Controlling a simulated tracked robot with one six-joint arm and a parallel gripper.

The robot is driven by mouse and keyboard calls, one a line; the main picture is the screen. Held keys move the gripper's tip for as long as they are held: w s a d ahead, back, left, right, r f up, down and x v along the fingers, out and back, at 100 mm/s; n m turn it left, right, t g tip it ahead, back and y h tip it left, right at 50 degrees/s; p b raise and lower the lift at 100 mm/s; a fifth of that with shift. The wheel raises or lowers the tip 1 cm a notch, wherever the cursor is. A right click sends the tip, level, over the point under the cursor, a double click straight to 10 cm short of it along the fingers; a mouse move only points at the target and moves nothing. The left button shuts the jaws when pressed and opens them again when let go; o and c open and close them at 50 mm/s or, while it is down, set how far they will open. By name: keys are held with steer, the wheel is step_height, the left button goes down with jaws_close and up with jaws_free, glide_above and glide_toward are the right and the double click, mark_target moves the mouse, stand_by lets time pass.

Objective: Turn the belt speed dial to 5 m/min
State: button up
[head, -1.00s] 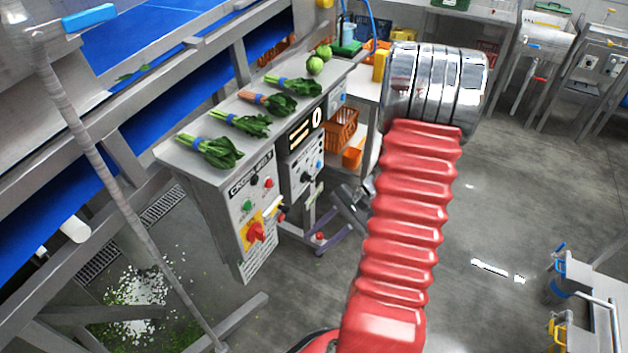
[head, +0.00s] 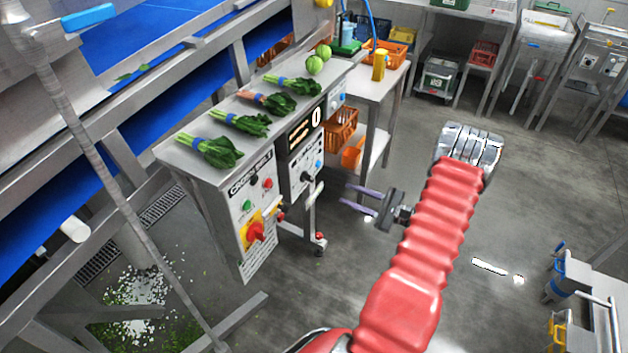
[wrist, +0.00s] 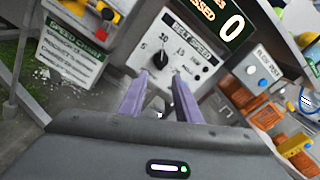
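The belt speed panel (wrist: 205,58) is a white plate with a printed number scale; it also shows in the head view (head: 298,164). Its black dial (wrist: 160,59) sits low left on that scale, just beyond my fingertips; in the head view the dial (head: 305,177) is small. I cannot read its pointer surely. My gripper (wrist: 160,76) has two purple fingers, apart with nothing between them. In the head view my gripper (head: 344,194) points left at the panel, with a gap between tips and dial.
The cross belt box (head: 250,195) with a red-yellow switch (head: 255,232) is left of the panel. A black display (head: 305,125) reading 0 is above it. Greens (head: 220,152) lie on the steel shelf. An orange crate (head: 341,129) stands behind.

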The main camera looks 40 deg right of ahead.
mark_target(312, 179)
steer(key=shift+w+r, duration=0.15)
steer(key=x, duration=1.3)
steer(key=shift+w, duration=0.3)
